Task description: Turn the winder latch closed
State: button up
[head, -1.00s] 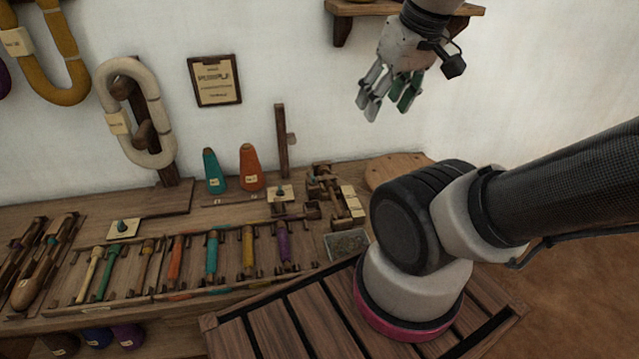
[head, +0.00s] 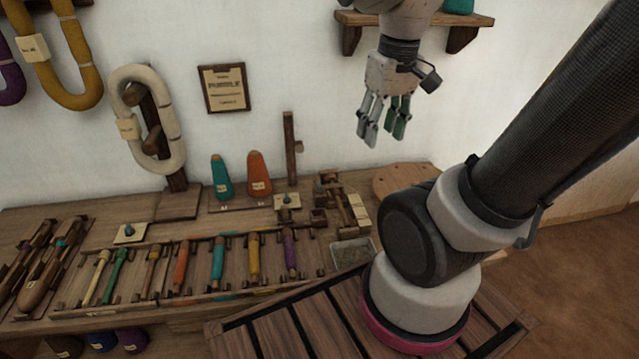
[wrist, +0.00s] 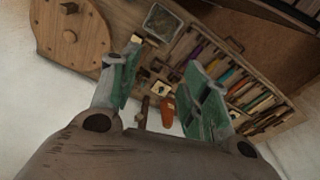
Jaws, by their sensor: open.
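The wooden winder (head: 330,200) stands near the right end of the bench. Just left of it is a small cream plate (head: 287,202) with a dark knob. Another such plate (head: 130,233) lies further left. I cannot tell for sure which piece is the winder latch, or how it is turned. My gripper (head: 385,130) points down, open and empty, in the air above and right of the winder in the head view. In the wrist view its green-padded fingers (wrist: 165,55) are spread, with the bench well beyond them; a knobbed plate (wrist: 160,88) shows between them.
A teal cone (head: 221,180) and an orange cone (head: 258,175) stand beside an upright post (head: 290,150). Coloured bobbins (head: 218,262) lie in a rack at the front. A round-ended board (head: 405,178) lies right of the winder. A wall shelf (head: 350,18) is near my arm.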

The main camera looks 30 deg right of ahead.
jog(key=w+f+n+g, duration=0.2)
jog(key=w+f+g, duration=0.1)
jog(key=w+f, duration=0.65)
jog(key=n+t, duration=0.2)
jog(key=n, duration=0.9)
send_over(320, 185)
notch_tip(320, 185, down, 16)
jog(key=shift+s, duration=0.15)
jog(key=shift+w+f+n, duration=0.1)
jog(key=shift+w+n, duration=0.15)
jog(key=shift+n, duration=0.65)
notch_tip(320, 185, down, 8)
jog(key=shift+r, duration=0.15)
jog(key=c, duration=1)
